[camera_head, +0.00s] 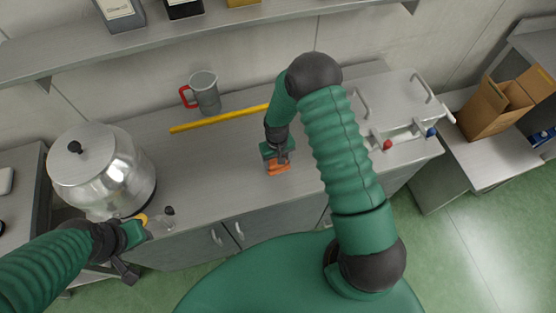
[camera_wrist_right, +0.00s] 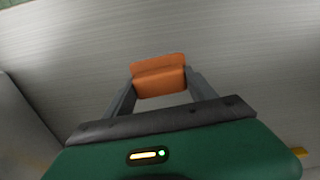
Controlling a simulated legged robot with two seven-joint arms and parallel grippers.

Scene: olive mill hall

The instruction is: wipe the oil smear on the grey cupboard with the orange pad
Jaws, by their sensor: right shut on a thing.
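The orange pad (camera_head: 278,168) is between the fingers of my right gripper (camera_head: 277,158), low over the worktop of the grey cupboard (camera_head: 200,190). In the right wrist view the pad (camera_wrist_right: 158,80) sits between the two fingertips, with the brushed grey surface behind it. I cannot tell whether the pad touches that surface. I make out no oil smear in either view. My left gripper (camera_head: 142,232) is at the lower left, beside the steel pot and in front of the worktop's edge; its fingers are too unclear to judge.
A lidded steel pot (camera_head: 100,170) stands left on the worktop. A steel unit with red and blue knobs (camera_head: 395,105) is right; a cardboard box (camera_head: 495,108) stands beyond. A shelf (camera_head: 200,35) overhangs.

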